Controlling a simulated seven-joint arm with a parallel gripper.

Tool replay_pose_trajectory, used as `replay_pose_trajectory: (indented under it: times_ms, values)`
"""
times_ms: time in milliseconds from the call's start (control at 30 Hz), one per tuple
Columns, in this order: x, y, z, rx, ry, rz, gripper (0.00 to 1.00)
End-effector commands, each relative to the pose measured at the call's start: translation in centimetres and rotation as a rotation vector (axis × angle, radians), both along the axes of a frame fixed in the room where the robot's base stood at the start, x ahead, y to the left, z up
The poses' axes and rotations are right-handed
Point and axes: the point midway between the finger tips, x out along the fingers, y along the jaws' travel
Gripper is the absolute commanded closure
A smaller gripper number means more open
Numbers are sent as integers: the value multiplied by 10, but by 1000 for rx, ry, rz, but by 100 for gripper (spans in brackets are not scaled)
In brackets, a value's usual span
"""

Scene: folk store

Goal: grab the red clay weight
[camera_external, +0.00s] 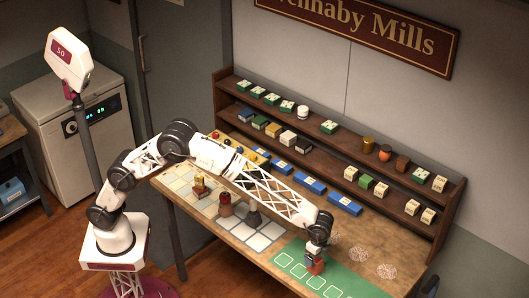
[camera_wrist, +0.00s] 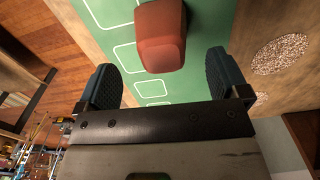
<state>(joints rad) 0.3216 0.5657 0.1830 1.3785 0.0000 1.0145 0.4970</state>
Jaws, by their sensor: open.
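The red clay weight (camera_wrist: 161,38) is a reddish-brown block with rounded edges. In the wrist view it stands on the green mat at the top centre, ahead of and between my two fingers. My gripper (camera_wrist: 163,82) is open, with a dark fingertip on each side and nothing between the tips. In the external view my gripper (camera_external: 316,252) is low over the left part of the green mat, and the red clay weight (camera_external: 316,267) shows just below it. I cannot tell whether the fingers touch the weight.
The green mat (camera_external: 350,284) has white outlined squares. Pale speckled round patches (camera_external: 357,254) lie behind it on the wooden table. Dark and brown weights (camera_external: 225,206) stand on pale tiles to the left. A two-tier shelf (camera_external: 400,215) with small boxes and jars runs along the back.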

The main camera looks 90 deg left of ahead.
Motion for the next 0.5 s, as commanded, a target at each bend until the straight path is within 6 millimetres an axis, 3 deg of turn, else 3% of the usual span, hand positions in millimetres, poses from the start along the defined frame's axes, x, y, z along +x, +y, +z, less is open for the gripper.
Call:
replay_pose_trajectory:
  times_ms: [233,500]
  values:
    - [0,1,-9,0,0,0,7]
    - [1,2,-39,0,1,0,7]
